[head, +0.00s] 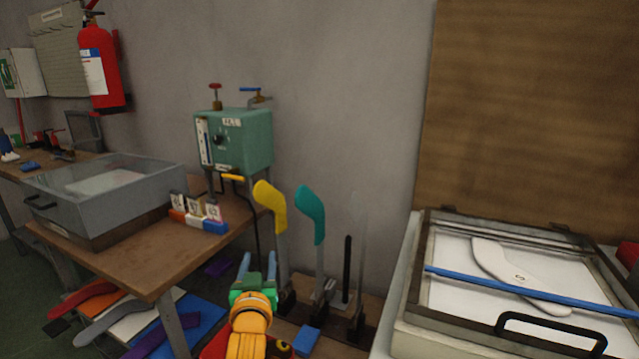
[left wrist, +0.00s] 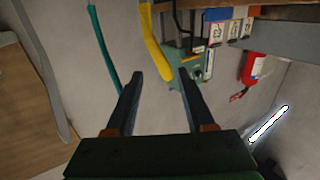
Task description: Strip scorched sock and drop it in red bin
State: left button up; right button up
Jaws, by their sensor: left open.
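A yellow sock (head: 270,199) covers the top of an upright board, its lower part bare grey. A teal sock (head: 311,213) covers the board to its right. I see no clear scorch mark on either. My left gripper (head: 257,264) is open and empty, low and in front of the yellow sock's board. In the left wrist view, the yellow sock (left wrist: 154,42) lies ahead between the open fingers (left wrist: 160,85), apart from them; the teal sock (left wrist: 95,40) is to the left. A red surface (head: 215,345) shows beside my left arm, mostly hidden; I cannot tell if it is the bin. My right gripper is not in view.
A bare grey board (head: 358,245) and a black post (head: 346,265) stand right of the socks. A wooden table (head: 140,255) holds a grey glass-topped case (head: 110,195) and a green boiler (head: 240,138). A framed press (head: 430,290) with a pale sock shape is at right.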

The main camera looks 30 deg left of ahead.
pick_arm(q)
jog(key=s+d+r+m+t+h+p, duration=0.2)
jog(key=s+d+r+m+h+p, duration=0.1)
jog(key=d+r+m+h+p, duration=0.9)
jog(key=d+r+h+p, duration=0.4)
jog(key=r+h, duration=0.2)
jog(key=shift+d+r+m+h, duration=0.2)
jog(key=shift+d+m+h, duration=0.1)
jog(key=shift+d, duration=0.1)
